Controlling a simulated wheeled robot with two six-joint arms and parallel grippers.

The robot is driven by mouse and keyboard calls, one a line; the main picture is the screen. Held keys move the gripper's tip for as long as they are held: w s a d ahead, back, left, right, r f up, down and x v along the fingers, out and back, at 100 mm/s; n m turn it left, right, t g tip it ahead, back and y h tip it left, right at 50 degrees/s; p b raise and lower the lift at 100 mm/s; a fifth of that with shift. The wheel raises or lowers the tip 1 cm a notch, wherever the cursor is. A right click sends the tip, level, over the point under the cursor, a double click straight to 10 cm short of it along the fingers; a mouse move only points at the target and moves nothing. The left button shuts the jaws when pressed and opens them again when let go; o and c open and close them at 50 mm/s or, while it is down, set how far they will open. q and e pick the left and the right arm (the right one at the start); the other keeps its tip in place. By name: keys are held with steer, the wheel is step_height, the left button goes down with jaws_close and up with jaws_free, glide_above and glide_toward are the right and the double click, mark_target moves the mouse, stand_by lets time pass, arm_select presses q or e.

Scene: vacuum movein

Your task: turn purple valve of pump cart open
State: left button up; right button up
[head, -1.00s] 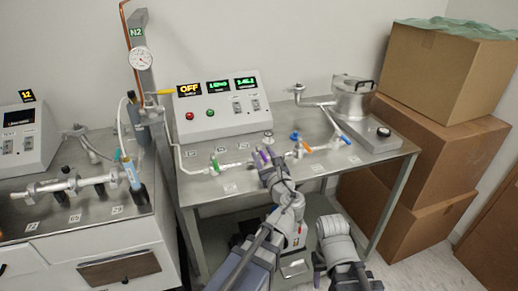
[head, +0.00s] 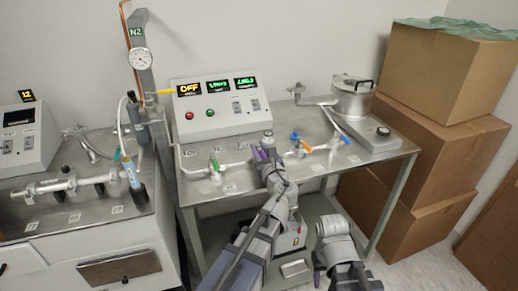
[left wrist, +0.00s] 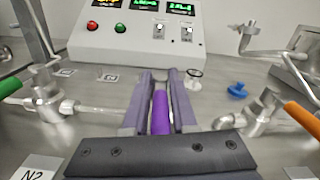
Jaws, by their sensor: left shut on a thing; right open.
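The purple valve handle (left wrist: 161,112) lies lengthwise between the fingers of my left gripper (left wrist: 160,108) in the left wrist view. That gripper is shut on it, and its fingers hide the sides of the handle. In the head view my left gripper (head: 261,154) is over the front middle of the pump cart (head: 240,187), at the pipe line. The valve body is mostly hidden by the gripper. My right gripper (head: 318,277) is open and low in front of the cart, partly cut off by the frame's lower edge.
A green-handled valve (head: 214,163) is left of my left gripper; blue (head: 295,136) and orange (head: 306,147) handles are to its right. The control box (head: 216,105) stands behind. A metal chamber (head: 352,101) is at the back right, beside stacked cardboard boxes (head: 440,145).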

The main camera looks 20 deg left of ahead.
arm_select(q)
jaws_close()
stand_by(0.8)
steer(key=shift+w+d+y, duration=0.1)
steer(key=shift+d+y, duration=0.05)
steer(key=shift+y, duration=0.15)
steer(key=n+g+y, duration=0.1)
steer(key=g, duration=0.1)
steer(key=n+g+y, duration=0.2)
steer(key=shift+w+d+n+y, duration=0.2)
steer(key=shift+w+n+y, duration=0.1)
steer(key=shift+w, duration=0.05)
steer(key=n+g+y, duration=0.2)
steer(key=n+g, duration=0.1)
steer(key=g, duration=0.1)
steer(key=shift+w, duration=0.1)
steer(key=shift+n+g+y, duration=0.7)
steer(key=shift+n+g, duration=0.4)
steer(key=shift+g, duration=0.5)
steer(key=o, duration=0.6)
jaws_free()
